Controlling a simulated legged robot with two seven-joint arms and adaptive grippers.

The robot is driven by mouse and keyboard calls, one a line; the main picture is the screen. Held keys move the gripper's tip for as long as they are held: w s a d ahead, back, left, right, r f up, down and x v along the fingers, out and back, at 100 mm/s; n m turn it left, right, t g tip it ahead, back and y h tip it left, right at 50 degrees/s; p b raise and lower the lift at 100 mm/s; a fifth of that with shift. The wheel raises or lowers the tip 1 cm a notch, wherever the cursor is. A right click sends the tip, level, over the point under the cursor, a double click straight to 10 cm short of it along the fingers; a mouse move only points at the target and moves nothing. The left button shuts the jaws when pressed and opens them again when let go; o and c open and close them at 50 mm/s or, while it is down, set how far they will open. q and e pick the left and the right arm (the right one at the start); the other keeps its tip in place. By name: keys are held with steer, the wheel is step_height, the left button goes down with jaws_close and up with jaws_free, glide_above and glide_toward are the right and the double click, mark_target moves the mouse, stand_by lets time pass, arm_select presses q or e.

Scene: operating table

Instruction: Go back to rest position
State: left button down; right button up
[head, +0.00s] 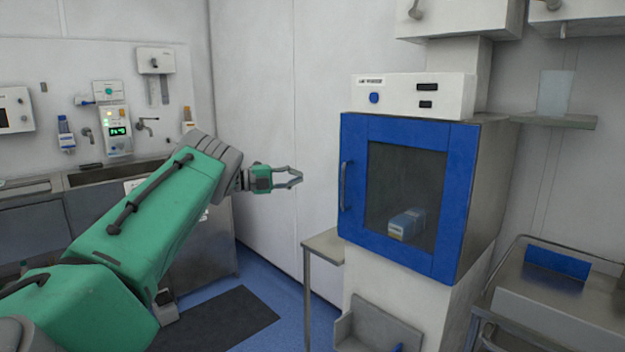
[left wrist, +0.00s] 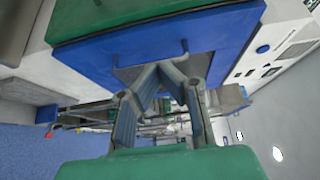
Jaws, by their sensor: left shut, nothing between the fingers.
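My left arm reaches in from the left in the head view, with its green links stretched toward the middle. My left gripper (head: 298,179) is in the air to the left of the blue-framed cabinet, apart from its door handle (head: 345,186). It is shut and empty. Its ribbed fingers also show in the left wrist view (left wrist: 163,72), with a blue panel behind them. The cabinet door (head: 456,200) looks closed. A small white and blue box (head: 406,224) lies behind its window. My right gripper is not in view.
A small side table (head: 322,243) stands left of the cabinet. A metal cart (head: 540,290) stands at the lower right. A sink counter (head: 95,178) runs along the left wall. A dark mat (head: 225,318) lies on the blue floor. The air around the gripper looks free.

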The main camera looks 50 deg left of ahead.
arm_select(q)
steer(key=shift+s+a+f, duration=0.15)
steer(key=shift+s+a, duration=0.1)
steer(key=shift+a, duration=0.2)
